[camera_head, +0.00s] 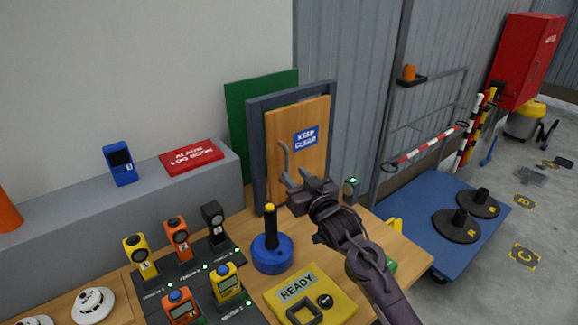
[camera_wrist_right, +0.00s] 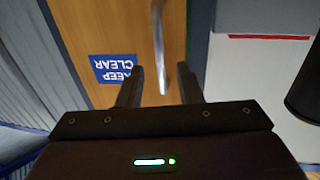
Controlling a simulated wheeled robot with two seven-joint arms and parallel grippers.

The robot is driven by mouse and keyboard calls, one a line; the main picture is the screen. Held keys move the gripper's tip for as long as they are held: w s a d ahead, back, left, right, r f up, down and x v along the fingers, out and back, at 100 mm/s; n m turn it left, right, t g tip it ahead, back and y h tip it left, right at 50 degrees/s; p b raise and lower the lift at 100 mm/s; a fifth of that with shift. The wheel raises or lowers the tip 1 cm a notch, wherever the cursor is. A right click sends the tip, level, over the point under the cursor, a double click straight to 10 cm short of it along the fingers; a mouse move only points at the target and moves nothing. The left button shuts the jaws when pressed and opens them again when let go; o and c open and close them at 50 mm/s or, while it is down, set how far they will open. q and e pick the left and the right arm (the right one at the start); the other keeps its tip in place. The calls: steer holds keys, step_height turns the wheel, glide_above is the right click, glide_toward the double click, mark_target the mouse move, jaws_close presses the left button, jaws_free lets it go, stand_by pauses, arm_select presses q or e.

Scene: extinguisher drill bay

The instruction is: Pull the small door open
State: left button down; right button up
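The small door (camera_head: 312,163) is a wooden panel with a blue KEEP CLEAR sign, standing upright in a dark blue-grey frame (camera_head: 258,150). It looks shut in the frame. Its grey bar handle (camera_head: 284,156) is on the left side of the panel. My right gripper (camera_head: 293,177) is at the handle's lower part. In the right wrist view the gripper (camera_wrist_right: 160,68) is open, and the handle (camera_wrist_right: 159,45) lies between its fingers, with gaps showing on both sides. The door (camera_wrist_right: 95,30) shows behind it. My left gripper is not in view.
A blue round base with a black stick (camera_head: 272,252), a yellow READY panel (camera_head: 310,295) and several handheld detectors (camera_head: 178,240) stand on the wooden table in front. A grey ledge with a red log book (camera_head: 191,157) is at left. A blue platform (camera_head: 430,215) is at right.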

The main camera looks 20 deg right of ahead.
mark_target(288, 168)
steer(key=w, duration=0.3)
steer(key=shift+w+a+f, duration=0.1)
steer(key=shift+w+a, duration=0.15)
steer(key=shift+a, duration=0.05)
steer(key=shift+w, duration=0.15)
steer(key=c, duration=0.7)
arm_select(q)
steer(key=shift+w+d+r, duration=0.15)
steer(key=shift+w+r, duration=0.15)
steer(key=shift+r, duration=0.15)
arm_select(e)
jaws_close()
